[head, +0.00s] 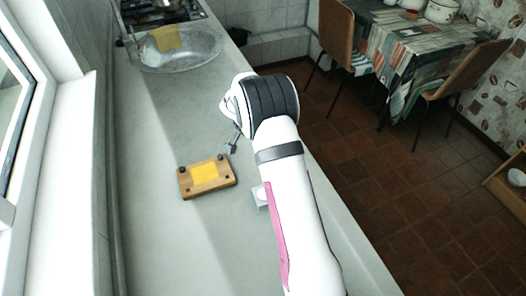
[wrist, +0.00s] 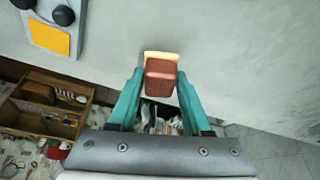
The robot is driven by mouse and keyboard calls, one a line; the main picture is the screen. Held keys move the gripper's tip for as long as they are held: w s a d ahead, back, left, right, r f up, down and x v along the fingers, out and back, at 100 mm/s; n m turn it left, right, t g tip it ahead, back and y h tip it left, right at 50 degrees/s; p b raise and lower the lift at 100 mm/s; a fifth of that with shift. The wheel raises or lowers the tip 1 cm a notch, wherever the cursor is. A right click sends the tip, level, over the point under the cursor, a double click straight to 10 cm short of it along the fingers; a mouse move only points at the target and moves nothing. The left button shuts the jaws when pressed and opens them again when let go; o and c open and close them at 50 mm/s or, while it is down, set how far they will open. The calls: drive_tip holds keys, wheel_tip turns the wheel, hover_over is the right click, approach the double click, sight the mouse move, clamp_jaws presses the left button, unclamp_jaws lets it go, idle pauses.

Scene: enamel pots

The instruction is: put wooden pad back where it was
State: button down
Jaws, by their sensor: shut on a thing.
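My gripper (wrist: 160,75) is shut on a small reddish-brown block (wrist: 161,79) with a pale cream far edge. The block sits between the two teal fingertips in the wrist view. I cannot tell from its look alone whether this block is the wooden pad. In the head view my arm hides the block and most of the gripper. A flat wooden board (head: 190,189) with a yellow patch and black knobs lies on the grey counter, left of my arm.
A small white block (head: 260,195) stands on the counter (head: 165,240) close to my arm. A metal sink (head: 180,58) is at the far end. The wrist view shows a grey panel (wrist: 40,12) with dark knobs and a wooden shelf (wrist: 45,118). The near left counter is clear.

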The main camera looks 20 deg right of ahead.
drive_tip(key=shift+f, duration=1.95)
drive_tip(key=shift+c, duration=1.7)
unclamp_jaws()
